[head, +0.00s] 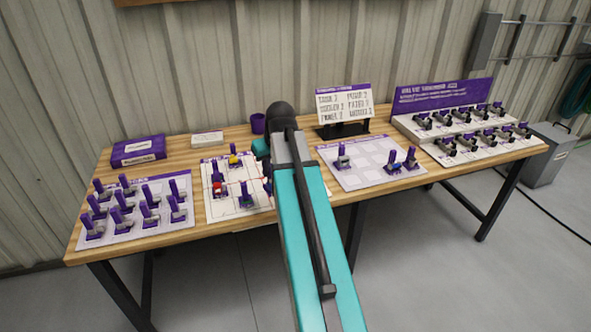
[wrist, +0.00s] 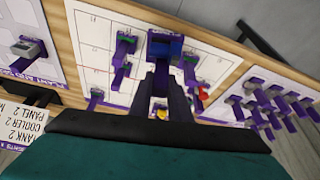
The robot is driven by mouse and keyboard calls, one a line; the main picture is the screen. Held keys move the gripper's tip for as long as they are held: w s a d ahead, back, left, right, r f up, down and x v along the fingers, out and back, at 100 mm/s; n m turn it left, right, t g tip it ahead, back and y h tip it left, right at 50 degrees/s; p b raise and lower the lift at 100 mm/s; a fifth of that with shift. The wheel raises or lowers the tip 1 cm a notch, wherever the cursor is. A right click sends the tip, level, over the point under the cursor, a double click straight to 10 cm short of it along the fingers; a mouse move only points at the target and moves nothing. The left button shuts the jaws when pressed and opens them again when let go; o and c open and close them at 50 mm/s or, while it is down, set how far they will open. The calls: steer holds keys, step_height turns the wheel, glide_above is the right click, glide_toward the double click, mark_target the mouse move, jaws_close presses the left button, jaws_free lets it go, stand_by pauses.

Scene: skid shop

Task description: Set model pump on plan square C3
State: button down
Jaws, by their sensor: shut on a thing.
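My gripper (wrist: 165,73) is shut on a model with a blue body (wrist: 165,45) and purple parts, which I take as the model pump. In the wrist view it is at the front edge of the white plan sheet (wrist: 88,28), hiding the square below. I cannot tell if it touches the sheet. In the head view my arm hides most of the gripper and the right side of the plan sheet (head: 211,209). On the sheet stand a red model (head: 217,188), a yellow model (head: 233,160) and other purple-handled models (head: 245,195). The C3 label is not readable.
A sheet of several grey models (head: 128,208) lies at left. A parts sheet (head: 355,178) with a few models lies right of my arm. A stepped rack (head: 460,150) stands far right. A list sign (head: 344,104), purple box (head: 138,150) and purple cup (head: 258,123) stand behind.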

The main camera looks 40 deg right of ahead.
steer(key=w+a+r, duration=0.2)
steer(key=a, duration=0.8)
steer(key=w+a+r+n, duration=0.1)
steer(key=a+r, duration=0.1)
steer(key=a, duration=0.9)
steer(key=w+a+r+n+y, duration=0.1)
steer(key=w+a+r, duration=0.1)
steer(key=a, duration=0.8)
steer(key=shift+w+a, duration=0.3)
steer(key=shift+w, duration=0.05)
